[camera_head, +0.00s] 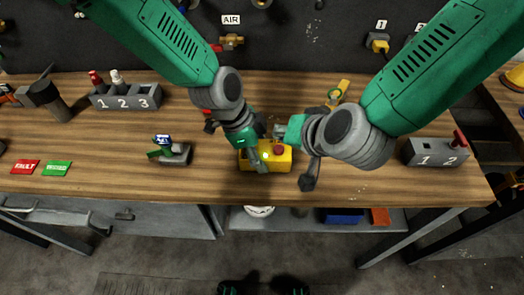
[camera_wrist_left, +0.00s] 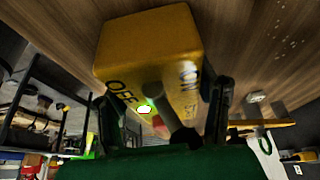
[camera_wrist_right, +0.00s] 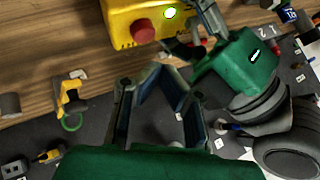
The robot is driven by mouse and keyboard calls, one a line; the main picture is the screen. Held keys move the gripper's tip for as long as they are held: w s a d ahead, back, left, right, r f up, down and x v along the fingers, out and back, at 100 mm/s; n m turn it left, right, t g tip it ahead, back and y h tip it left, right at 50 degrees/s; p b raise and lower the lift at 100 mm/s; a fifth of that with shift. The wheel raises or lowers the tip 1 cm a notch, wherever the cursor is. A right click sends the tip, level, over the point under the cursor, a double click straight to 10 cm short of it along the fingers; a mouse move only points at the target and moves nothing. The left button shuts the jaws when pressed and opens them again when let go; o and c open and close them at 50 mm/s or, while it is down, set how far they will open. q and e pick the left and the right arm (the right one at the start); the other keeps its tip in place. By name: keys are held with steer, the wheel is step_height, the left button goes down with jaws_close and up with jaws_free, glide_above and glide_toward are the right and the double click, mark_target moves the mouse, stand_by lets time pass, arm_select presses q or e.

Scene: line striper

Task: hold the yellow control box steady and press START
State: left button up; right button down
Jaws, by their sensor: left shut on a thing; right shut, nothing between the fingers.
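The yellow control box (camera_head: 281,164) sits at the workbench's front edge, with a red button (camera_wrist_right: 143,31) and a lit green spot (camera_wrist_right: 169,12). The left wrist view shows the box (camera_wrist_left: 150,45) close up, with OFF and ON lettering and a grey lever-like part (camera_wrist_left: 172,110). I cannot read START. My left gripper (camera_head: 258,156) is shut on the box, fingers at its sides. My right gripper (camera_head: 280,131) is shut and empty, just behind the box and apart from it. The left gripper hides part of the box's face.
A yellow tool (camera_head: 341,90) lies behind my right gripper.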

mark_target(281, 148)
arm_select(q)
steer(key=shift+a+f, duration=0.1)
arm_select(e)
steer(key=shift+r, duration=2.45)
arm_select(q)
steer(key=o, duration=1.7)
steer(key=shift+o, duration=0.2)
